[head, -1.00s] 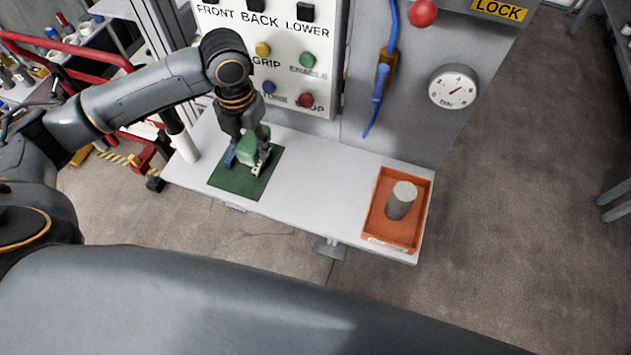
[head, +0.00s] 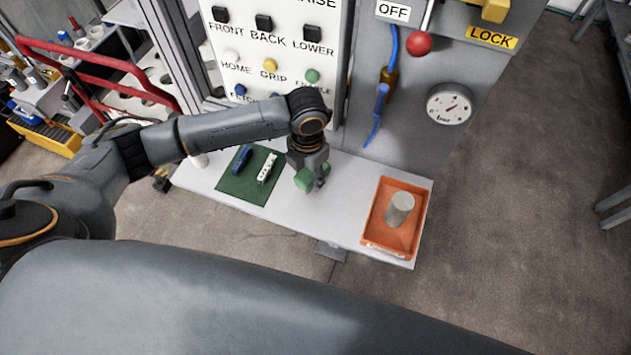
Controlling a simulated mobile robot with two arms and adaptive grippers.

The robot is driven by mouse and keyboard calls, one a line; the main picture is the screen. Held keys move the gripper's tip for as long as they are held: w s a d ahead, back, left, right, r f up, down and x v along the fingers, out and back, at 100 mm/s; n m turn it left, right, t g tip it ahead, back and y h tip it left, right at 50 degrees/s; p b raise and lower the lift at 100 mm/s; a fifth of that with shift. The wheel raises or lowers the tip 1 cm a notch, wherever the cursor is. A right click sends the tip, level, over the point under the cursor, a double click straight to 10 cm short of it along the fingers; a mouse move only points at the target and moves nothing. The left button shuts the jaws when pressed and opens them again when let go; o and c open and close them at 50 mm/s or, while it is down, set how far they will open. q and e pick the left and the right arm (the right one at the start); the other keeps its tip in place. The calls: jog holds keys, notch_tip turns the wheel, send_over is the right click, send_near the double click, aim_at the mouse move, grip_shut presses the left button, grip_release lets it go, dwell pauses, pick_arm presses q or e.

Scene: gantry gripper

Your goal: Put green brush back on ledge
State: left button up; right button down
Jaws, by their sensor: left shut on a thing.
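The green brush (head: 304,180) is in my left gripper (head: 308,178), which is shut on it. Both are over the middle of the white ledge (head: 345,178), to the right of the dark green mat. I cannot tell whether the brush touches the ledge or hangs just above it. The fingers hide part of the brush. My right gripper is not in view.
The green mat (head: 233,184) holds a blue tool (head: 242,158) and a white block-like piece (head: 267,168). An orange tray (head: 374,232) with a grey cylinder (head: 399,208) stands at the ledge's right end. The button panel (head: 285,45) rises behind the ledge.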

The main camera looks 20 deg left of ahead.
aim_at(315, 194)
pick_arm(q)
jog(key=shift+d+f, duration=0.45)
jog(key=shift+f, duration=0.15)
jog(key=f, duration=0.3)
jog(key=shift+d+f+p, duration=0.1)
jog(key=shift+d+p, duration=0.3)
jog(key=shift+w+a+f, duration=0.1)
jog(key=shift+f, duration=0.25)
jog(key=shift+f, duration=0.15)
jog(key=o, duration=1.2)
jog(key=shift+r, duration=0.2)
notch_tip(315, 194, up, 12)
jog(key=shift+b, duration=1)
